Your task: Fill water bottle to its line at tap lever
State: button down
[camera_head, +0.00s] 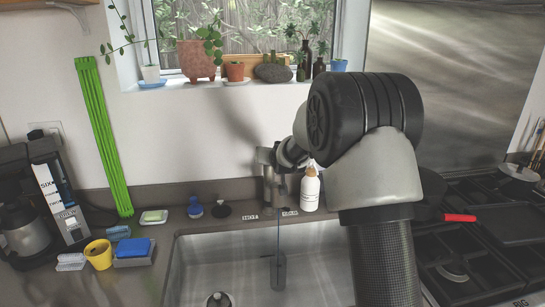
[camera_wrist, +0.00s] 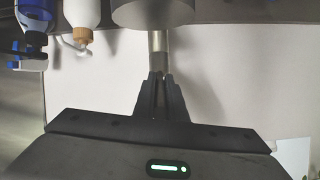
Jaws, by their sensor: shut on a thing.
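The metal tap (camera_head: 269,178) stands behind the sink. My gripper (camera_head: 290,160) is at its top, partly hidden by my own arm in the head view. In the wrist view my gripper (camera_wrist: 157,78) is shut on the thin metal tap lever (camera_wrist: 157,48), which juts from a round metal body. A thin bluish line (camera_head: 278,232), perhaps water, runs down from the tap. It meets a small dark grey upright thing (camera_head: 279,271) in the sink. I cannot tell whether that is the water bottle, and no fill line can be made out.
The sink (camera_head: 215,255) has a drain at lower left. A white bottle with a tan top (camera_head: 310,190) stands right of the tap. A blue bottle (camera_wrist: 33,20) shows at the wrist view's edge. A yellow cup (camera_head: 99,256) and sponges are left; the stove (camera_head: 480,250) is right.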

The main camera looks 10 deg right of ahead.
jog(key=shift+w+r+g, duration=0.1)
jog(key=shift+r+g, duration=0.2)
jog(key=shift+r, duration=0.1)
jog(key=shift+f, duration=0.15)
jog(key=c, duration=1.8)
grip_release()
jog(key=b+v, duration=0.1)
jog(key=v, duration=1.6)
jog(key=shift+r, duration=0.2)
